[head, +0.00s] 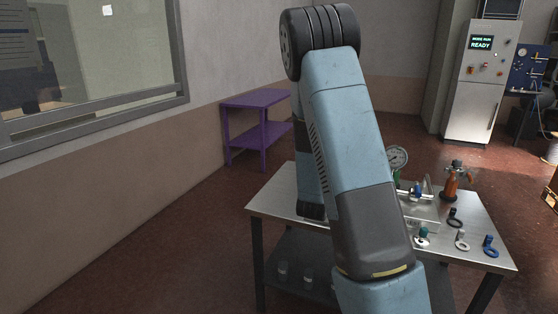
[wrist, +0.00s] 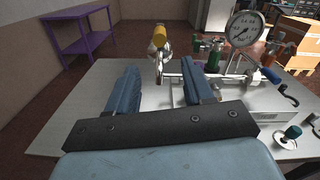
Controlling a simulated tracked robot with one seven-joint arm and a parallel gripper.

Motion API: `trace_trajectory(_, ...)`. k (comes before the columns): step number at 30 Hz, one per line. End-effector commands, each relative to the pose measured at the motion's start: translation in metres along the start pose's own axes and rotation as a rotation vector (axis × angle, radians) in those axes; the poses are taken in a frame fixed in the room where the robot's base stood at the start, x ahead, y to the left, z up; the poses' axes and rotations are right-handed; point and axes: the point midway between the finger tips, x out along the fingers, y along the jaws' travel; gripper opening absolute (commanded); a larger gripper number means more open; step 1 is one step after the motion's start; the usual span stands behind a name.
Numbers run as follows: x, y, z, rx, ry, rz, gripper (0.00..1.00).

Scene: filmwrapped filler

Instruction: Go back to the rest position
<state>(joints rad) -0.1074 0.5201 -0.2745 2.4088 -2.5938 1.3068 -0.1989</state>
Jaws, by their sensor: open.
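My gripper (wrist: 160,68) is open, its two blue fingers apart, with nothing held between them. It is above the left part of a metal table (wrist: 85,120). A valve fitting with a yellow top (wrist: 160,36) shows beyond the gap between the fingers. A manifold with a round pressure gauge (wrist: 243,29) stands to the right of the fingers; the gauge also shows in the head view (head: 397,158). In the head view my own arm covers the middle of the picture and hides the gripper.
The table's (head: 270,203) right side holds an orange-brown bottle-like item (head: 452,186) and several small ring-handled parts, one blue (head: 490,246). A purple side table (head: 258,103) stands by the left wall. A grey cabinet (head: 478,105) with a READY screen is at back right. Floor left of the table is clear.

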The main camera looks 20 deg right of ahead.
Motion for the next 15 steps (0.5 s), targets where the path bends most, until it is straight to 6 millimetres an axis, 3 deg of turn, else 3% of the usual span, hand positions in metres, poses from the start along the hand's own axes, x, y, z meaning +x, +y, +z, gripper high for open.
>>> trace_trajectory(4,-0.001,-0.006,0.006,0.019,0.000,-0.023,0.52)
trace_trajectory(7,-0.003,-0.022,0.020,0.076,0.003,-0.091,0.52)
trace_trajectory(15,-0.034,-0.097,0.066,0.374,0.043,-0.406,0.52)
